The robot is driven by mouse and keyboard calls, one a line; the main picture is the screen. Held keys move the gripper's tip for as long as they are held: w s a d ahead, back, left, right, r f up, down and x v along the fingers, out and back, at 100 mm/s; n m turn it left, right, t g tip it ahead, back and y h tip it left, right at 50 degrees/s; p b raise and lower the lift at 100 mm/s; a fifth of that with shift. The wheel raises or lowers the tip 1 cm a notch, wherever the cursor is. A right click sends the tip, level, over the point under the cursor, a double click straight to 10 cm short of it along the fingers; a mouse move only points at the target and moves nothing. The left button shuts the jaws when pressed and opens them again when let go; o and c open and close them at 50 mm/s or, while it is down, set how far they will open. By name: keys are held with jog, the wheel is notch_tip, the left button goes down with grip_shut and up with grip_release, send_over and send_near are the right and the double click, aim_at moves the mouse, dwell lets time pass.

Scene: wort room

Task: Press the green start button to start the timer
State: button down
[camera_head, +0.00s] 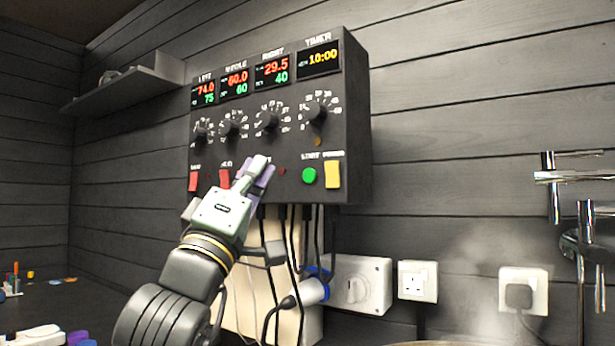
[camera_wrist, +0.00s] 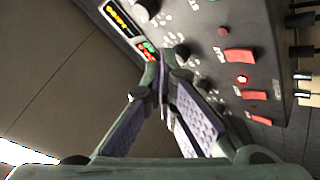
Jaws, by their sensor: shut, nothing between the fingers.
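The green start button (camera_head: 309,175) sits low on the front of the dark control box, left of a yellow power switch (camera_head: 332,174). The timer display (camera_head: 320,59) above it reads 10:00. My gripper (camera_head: 261,165) is shut and empty, in front of the lower part of the box. Its fingertips appear left of and slightly above the green button, apart from it in the picture. Whether the tips touch the panel I cannot tell. In the wrist view the closed fingers (camera_wrist: 160,58) cross in front of the panel; the green button is not clearly visible there.
Red switches (camera_head: 194,181) (camera_head: 225,178) line the box's lower left, with a row of knobs (camera_head: 267,121) above. Cables hang below the box. Wall sockets (camera_head: 418,281) and chrome pipes (camera_head: 585,240) stand to the right. A shelf (camera_head: 125,80) is at upper left.

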aim_at(309, 176)
jog(key=shift+w+d+p, duration=0.2)
jog(key=shift+w+d, duration=0.65)
jog(key=shift+w, duration=0.35)
jog(key=shift+w+d+p, duration=0.2)
jog(key=shift+w+d, duration=0.7)
jog(key=shift+w, duration=0.25)
jog(key=shift+w+d+p, duration=0.2)
jog(key=shift+w+d, duration=0.65)
jog(key=shift+w, duration=0.35)
jog(key=shift+w+d, duration=0.25)
jog(key=shift+w, duration=0.05)
jog(key=shift+w+d+p, duration=0.2)
jog(key=shift+w+p, duration=0.15)
jog(key=shift+s, duration=0.15)
jog(key=shift+s+a, duration=0.45)
jog(key=shift+s, duration=0.05)
